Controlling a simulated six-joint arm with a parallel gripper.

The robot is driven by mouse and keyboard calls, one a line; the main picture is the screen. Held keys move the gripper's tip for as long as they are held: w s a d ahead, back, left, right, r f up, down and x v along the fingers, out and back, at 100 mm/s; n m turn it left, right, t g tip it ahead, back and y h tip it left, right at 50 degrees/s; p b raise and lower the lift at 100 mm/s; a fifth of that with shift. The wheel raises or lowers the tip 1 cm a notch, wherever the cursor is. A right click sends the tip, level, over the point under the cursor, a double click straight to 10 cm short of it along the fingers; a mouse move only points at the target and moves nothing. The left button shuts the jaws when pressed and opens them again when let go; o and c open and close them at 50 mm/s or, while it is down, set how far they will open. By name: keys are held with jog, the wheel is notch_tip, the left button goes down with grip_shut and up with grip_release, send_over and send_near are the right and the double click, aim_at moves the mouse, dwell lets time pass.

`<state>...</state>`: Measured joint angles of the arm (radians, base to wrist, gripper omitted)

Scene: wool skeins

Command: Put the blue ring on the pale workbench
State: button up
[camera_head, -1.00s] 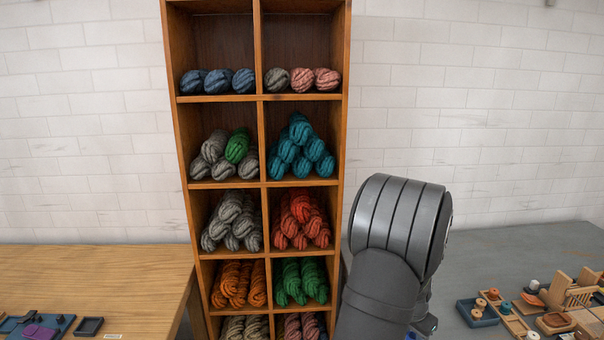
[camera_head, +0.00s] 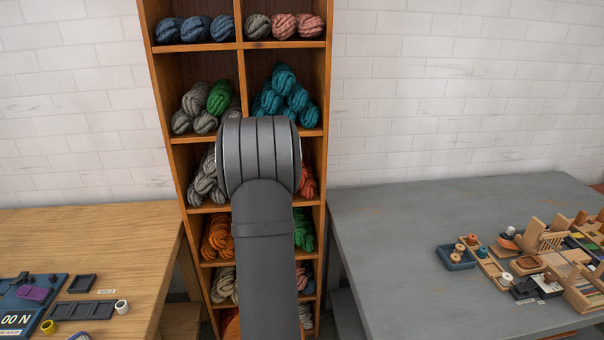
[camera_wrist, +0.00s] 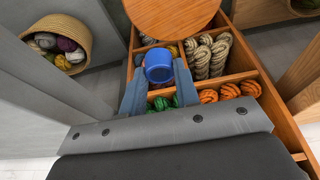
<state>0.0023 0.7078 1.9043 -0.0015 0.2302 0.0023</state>
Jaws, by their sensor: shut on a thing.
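A blue ring (camera_wrist: 159,66) is held between the two fingers of my gripper (camera_wrist: 160,76) in the wrist view. In the head view my arm hides both gripper and ring. The pale workbench (camera_head: 120,235) is the light wooden table at the left of the head view, left of the shelf and apart from my arm.
A tall wooden shelf (camera_head: 240,90) of wool skeins stands behind my arm. A grey table (camera_head: 400,230) at the right carries wooden trays and small parts. On the pale bench, a blue board (camera_head: 28,308), dark trays (camera_head: 82,284) and small cups (camera_head: 122,307) sit near the front; its back is clear.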

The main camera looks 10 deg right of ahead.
jog(key=d+r+m, duration=0.2)
jog(key=d+m, duration=0.1)
jog(key=d, duration=0.6)
jog(key=s+d+r+m+h, duration=0.1)
jog(key=d+r+m, duration=0.1)
jog(key=d, duration=0.8)
jog(key=s+d+r+m+g+h, duration=0.1)
jog(key=d+m, duration=0.3)
jog(key=d, duration=0.5)
jog(key=shift+s+d+r, duration=0.15)
jog(key=shift+d+r, duration=0.15)
jog(key=shift+r, duration=0.2)
jog(key=s+d+r+m+g, duration=0.1)
jog(key=s+d+r+m, duration=0.2)
jog(key=s+d, duration=0.5)
jog(key=s+d+r+m+g+h, duration=0.1)
jog(key=s+d+r+m, duration=0.2)
jog(key=d, duration=1.1)
jog(key=s+m, duration=0.3)
jog(key=s, duration=0.3)
jog(key=shift+r, duration=0.4)
